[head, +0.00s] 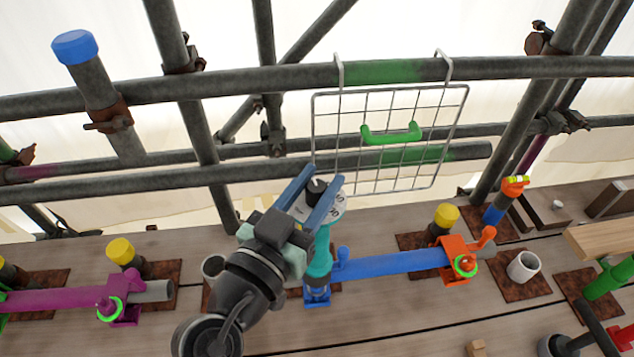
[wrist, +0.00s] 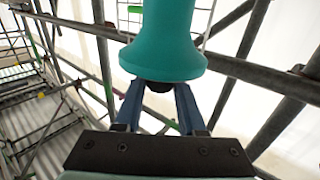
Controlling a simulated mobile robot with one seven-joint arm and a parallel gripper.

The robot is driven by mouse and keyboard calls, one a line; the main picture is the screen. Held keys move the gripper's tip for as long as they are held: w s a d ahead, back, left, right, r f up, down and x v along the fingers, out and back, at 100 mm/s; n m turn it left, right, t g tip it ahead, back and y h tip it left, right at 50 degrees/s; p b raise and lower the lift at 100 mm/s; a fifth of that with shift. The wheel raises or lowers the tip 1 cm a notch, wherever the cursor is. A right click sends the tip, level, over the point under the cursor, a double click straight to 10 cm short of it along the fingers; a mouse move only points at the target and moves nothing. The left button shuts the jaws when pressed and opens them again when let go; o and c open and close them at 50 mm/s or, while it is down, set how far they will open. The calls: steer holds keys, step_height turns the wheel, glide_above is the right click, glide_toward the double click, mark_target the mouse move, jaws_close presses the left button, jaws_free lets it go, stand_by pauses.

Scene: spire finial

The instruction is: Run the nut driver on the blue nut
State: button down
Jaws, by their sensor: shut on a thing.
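The nut driver (head: 320,256) has a teal body, a white marked disc near its top and a black top piece. It stands roughly upright over a blue clamp (head: 317,297) at the left end of a blue bar. My gripper (head: 321,186) has blue fingers shut on the driver's black top. In the wrist view the teal flared body (wrist: 163,45) lies just beyond the fingers (wrist: 158,90), with the black piece between them. The blue nut is not clearly visible; the driver's lower end covers that spot, and I cannot tell whether it is seated on the nut.
The blue bar (head: 395,264) runs right to an orange clamp (head: 459,262) with a green-ringed nut. A magenta clamp (head: 120,300) is at left. Yellow-capped posts (head: 443,219) and an open white tube (head: 523,266) stand on the planks.

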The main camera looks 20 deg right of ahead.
steer(key=shift+f+b, duration=3)
steer(key=shift+b, duration=0.5)
steer(key=shift+s+f+b, duration=0.15)
steer(key=shift+f+b, duration=0.25)
steer(key=shift+f, duration=0.25)
stand_by(0.4)
